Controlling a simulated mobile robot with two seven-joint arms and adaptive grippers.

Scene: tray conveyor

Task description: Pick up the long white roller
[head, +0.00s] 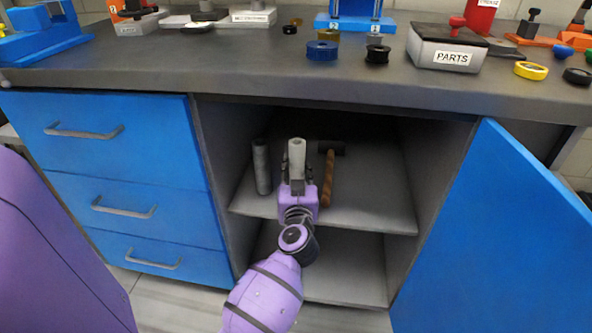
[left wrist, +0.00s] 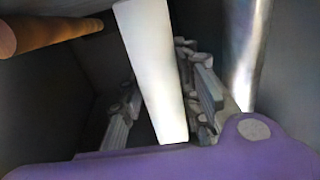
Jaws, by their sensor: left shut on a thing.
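The long white roller (head: 297,155) is inside the open cabinet, above the upper shelf, with its upper part showing beyond my left gripper. My left gripper (head: 297,178) reaches into the cabinet and is shut on the roller. In the left wrist view the white roller (left wrist: 152,65) runs down between the fingers of the gripper (left wrist: 165,105). Whether its lower end touches the shelf is hidden behind the gripper. My right gripper is not in view.
The blue door (head: 495,240) is open at the right. Blue drawers (head: 130,140) are shut at the left. The counter (head: 220,60) overhangs.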

